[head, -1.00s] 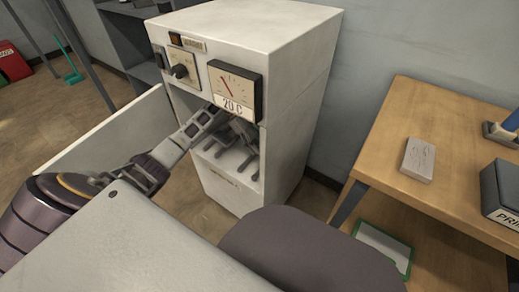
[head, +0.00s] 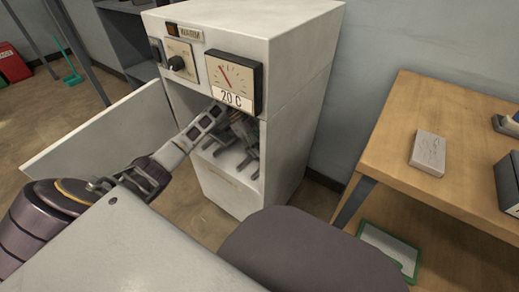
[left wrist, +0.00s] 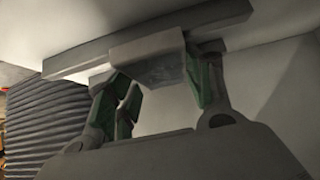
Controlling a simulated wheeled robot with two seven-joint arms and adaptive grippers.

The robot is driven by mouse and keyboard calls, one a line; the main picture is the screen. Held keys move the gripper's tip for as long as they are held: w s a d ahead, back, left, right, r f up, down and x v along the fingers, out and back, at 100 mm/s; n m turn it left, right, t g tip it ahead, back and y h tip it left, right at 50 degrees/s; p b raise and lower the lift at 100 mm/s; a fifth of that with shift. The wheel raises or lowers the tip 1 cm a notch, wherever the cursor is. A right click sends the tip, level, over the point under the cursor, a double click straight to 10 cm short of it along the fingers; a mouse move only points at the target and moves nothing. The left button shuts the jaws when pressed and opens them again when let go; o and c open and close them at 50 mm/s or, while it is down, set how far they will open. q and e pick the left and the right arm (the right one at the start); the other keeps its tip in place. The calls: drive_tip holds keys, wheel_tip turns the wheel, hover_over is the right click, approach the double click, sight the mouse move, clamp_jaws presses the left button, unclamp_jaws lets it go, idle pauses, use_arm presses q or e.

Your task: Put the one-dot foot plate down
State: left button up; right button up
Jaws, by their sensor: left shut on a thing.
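My left gripper (head: 243,132) is inside the open white cabinet (head: 300,75), beneath its temperature dial. In the left wrist view its two fingers (left wrist: 155,85) are shut on the grey block of the foot plate (left wrist: 148,62), which joins a long, slightly tilted grey bar. No dot mark shows on it, so I cannot confirm that it is the one-dot plate. In the head view the gripper and the cabinet front hide most of it. Dark slot-like shapes show on the cabinet's pale floor below; I cannot tell whether the plate touches anything. My right gripper is not in view.
The cabinet's open door (head: 95,130) stands out to the left, beside my arm. The dial (head: 233,80) overhangs the opening. A wooden bench (head: 400,135) at the right bears a pale grey block (head: 428,152). A green-edged sheet (head: 388,250) lies below.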

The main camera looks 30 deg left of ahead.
use_arm(q)
drive_tip(key=shift+f, duration=0.1)
idle(0.4)
drive_tip(key=o, duration=1.3)
drive_tip(key=shift+a+r, duration=0.25)
drive_tip(key=shift+r, duration=0.1)
drive_tip(key=p+v, duration=0.2)
drive_tip(key=v, duration=0.3)
drive_tip(key=shift+w+a+r, duration=0.1)
drive_tip(key=shift+r, duration=0.05)
drive_tip(key=shift+a+r+p, duration=0.45)
drive_tip(key=shift+a+r, duration=0.05)
drive_tip(key=shift+a, duration=0.05)
